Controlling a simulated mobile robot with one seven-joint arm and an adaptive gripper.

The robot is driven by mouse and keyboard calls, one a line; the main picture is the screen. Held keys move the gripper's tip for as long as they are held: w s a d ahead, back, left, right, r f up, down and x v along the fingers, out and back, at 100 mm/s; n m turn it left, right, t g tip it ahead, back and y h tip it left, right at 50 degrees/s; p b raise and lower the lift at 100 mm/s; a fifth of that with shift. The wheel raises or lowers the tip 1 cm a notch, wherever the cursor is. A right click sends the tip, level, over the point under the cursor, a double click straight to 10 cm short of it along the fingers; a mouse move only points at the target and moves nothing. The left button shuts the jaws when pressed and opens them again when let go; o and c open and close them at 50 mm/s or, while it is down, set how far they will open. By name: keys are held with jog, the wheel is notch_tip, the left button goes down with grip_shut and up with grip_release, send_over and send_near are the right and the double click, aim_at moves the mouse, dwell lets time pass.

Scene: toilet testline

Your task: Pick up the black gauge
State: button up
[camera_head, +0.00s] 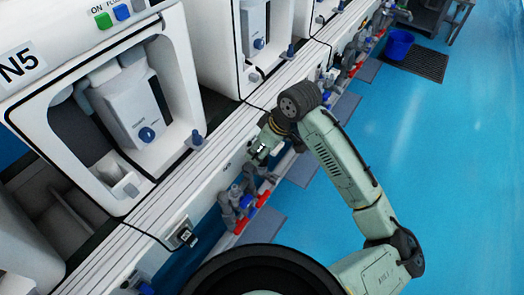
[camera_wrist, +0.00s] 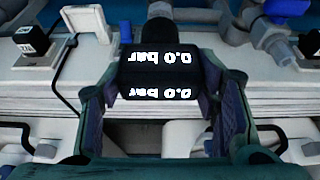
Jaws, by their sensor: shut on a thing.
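The black gauge (camera_wrist: 160,72) is a dark block with two white "0.0 bar" readouts, upside down in the wrist view. My gripper (camera_wrist: 164,88) has a finger on each side of it and is shut on it. A black round stem (camera_wrist: 158,34) shows directly behind the gauge; I cannot tell whether the two are joined. In the head view my gripper (camera_head: 262,150) is at the front edge of the white bench, above the pipe fittings. The gauge is too small and covered there to make out clearly.
The white ledge (camera_wrist: 60,88) runs behind the gripper. A small black box with a cable (camera_wrist: 33,42) stands at left. Grey pipes (camera_head: 236,200) with blue and red parts line the bench front. White test bays (camera_head: 133,95) stand at left.

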jog(key=shift+r, duration=0.85)
jog(key=s+d+b, duration=0.3)
jog(key=s, duration=1)
notch_tip(320, 180, up, 6)
jog(key=s+b, duration=0.2)
jog(key=shift+s+d, duration=0.25)
jog(key=shift+d, duration=0.2)
